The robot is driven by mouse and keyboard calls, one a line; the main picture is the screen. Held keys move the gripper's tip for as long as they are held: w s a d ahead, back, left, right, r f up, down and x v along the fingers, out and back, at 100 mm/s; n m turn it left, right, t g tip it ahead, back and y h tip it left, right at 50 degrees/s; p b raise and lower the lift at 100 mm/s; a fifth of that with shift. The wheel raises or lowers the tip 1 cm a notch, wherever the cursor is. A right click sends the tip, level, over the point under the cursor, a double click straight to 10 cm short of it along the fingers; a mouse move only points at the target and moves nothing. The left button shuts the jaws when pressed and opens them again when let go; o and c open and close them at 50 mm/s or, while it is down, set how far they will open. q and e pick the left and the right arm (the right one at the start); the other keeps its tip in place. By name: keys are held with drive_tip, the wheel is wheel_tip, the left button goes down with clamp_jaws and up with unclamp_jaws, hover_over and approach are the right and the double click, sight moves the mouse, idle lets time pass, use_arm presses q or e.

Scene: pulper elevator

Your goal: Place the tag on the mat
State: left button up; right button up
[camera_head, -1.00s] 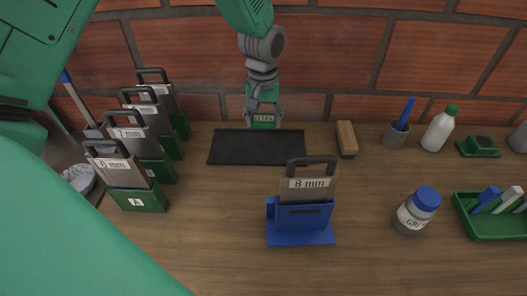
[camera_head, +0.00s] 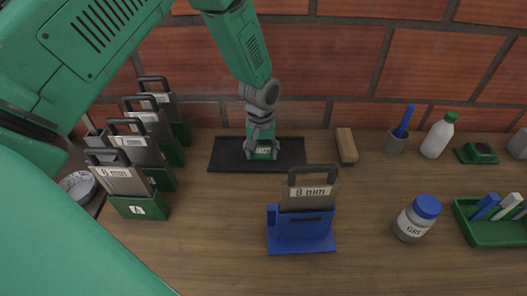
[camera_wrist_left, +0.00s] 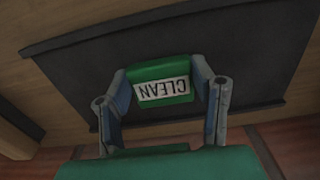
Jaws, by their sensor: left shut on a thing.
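The tag is a small green piece with a white label; it shows at the mat in the head view (camera_head: 263,153). In the left wrist view the tag (camera_wrist_left: 163,85) reads "CLEAN", upside down. My left gripper (camera_head: 262,148) is shut on the tag, with one finger at each side of it. The mat (camera_head: 229,153) is a flat black rectangle near the brick wall, and the tag is over its middle. The mat also fills much of the left wrist view (camera_wrist_left: 85,75). I cannot tell whether the tag touches the mat. My right gripper is not in view.
A blue stand with an "8 mm" plate (camera_head: 302,232) stands in front of the mat. A wooden block (camera_head: 346,146) lies right of the mat. Several green stands with plates (camera_head: 140,205) line the left. A jar (camera_head: 417,218) and a green tray (camera_head: 490,230) are at right.

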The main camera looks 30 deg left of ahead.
sight(259, 152)
use_arm(q)
drive_tip(key=o, duration=1)
drive_tip(key=shift+a+f, duration=0.35)
drive_tip(key=shift+a, duration=0.5)
drive_tip(key=shift+o, duration=0.2)
drive_tip(key=shift+s+a, duration=0.1)
drive_tip(key=shift+a, duration=0.25)
drive_tip(key=shift+d, duration=0.7)
drive_tip(key=shift+d+r, duration=0.2)
drive_tip(key=shift+d, duration=0.15)
drive_tip(key=shift+r, duration=0.25)
drive_tip(key=r, duration=0.2)
drive_tip(key=a+r, duration=0.1)
drive_tip(key=r, duration=0.2)
drive_tip(key=shift+a+r, duration=0.3)
drive_tip(key=shift+a, duration=0.05)
wheel_tip(259, 152, up, 6)
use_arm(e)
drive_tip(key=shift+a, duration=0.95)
